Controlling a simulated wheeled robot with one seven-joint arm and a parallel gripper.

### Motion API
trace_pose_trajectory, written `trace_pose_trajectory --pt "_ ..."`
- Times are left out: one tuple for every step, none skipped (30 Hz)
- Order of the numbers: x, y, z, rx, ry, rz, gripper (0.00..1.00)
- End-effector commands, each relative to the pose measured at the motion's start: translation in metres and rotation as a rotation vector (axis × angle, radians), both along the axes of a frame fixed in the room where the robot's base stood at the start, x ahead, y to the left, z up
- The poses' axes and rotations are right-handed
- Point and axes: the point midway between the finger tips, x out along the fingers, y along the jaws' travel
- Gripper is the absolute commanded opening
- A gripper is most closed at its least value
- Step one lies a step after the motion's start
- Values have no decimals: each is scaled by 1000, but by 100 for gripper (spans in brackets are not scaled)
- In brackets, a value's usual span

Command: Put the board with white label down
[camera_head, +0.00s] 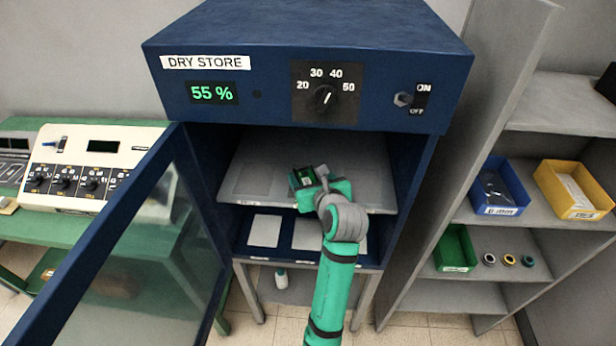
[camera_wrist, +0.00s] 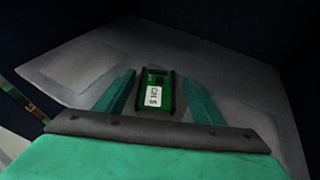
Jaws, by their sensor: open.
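The board with the white label (camera_wrist: 154,92) is green and dark, and its label reads "CH 5" in the wrist view. It rests on the upper shelf (camera_head: 370,175) inside the dry store cabinet. In the head view the board (camera_head: 304,177) shows just beyond my gripper (camera_head: 318,180). In the wrist view my gripper (camera_wrist: 160,97) is open, with one teal finger on each side of the board and a visible gap to each. The board's underside is hidden.
The dry store cabinet (camera_head: 305,30) has its glass door (camera_head: 130,260) open to the left. A pale marked rectangle (camera_head: 253,178) on the upper shelf is bare. A lower shelf has more pale rectangles (camera_head: 265,230). A grey rack (camera_head: 470,215) with bins stands at right.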

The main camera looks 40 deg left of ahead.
Motion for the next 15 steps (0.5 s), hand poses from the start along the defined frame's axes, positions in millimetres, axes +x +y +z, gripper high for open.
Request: trace_pose_trajectory --pt "0 0 4 1 -2 -1 62" --pt "-2 -3 4 1 -1 -1 62" --pt "-4 -6 6 1 -1 -1 62" --pt "-6 -9 7 1 -2 -2 62" --pt "-8 -13 9 1 -2 -3 62" --pt "-12 -19 12 1 -2 -3 62" --pt "-15 -23 14 1 -2 -4 62" --pt "-19 -28 16 2 -3 -4 62" --pt "-23 -34 19 1 -2 -2 62" --pt "-27 -38 22 1 -3 -2 62" --pt "-30 -43 24 0 -3 -2 62" --pt "-35 -49 28 1 -3 -2 62" --pt "-38 -54 30 0 -3 -2 62" --pt "-41 -58 32 1 -3 -2 62" --pt "-45 -63 35 1 -3 -2 62"
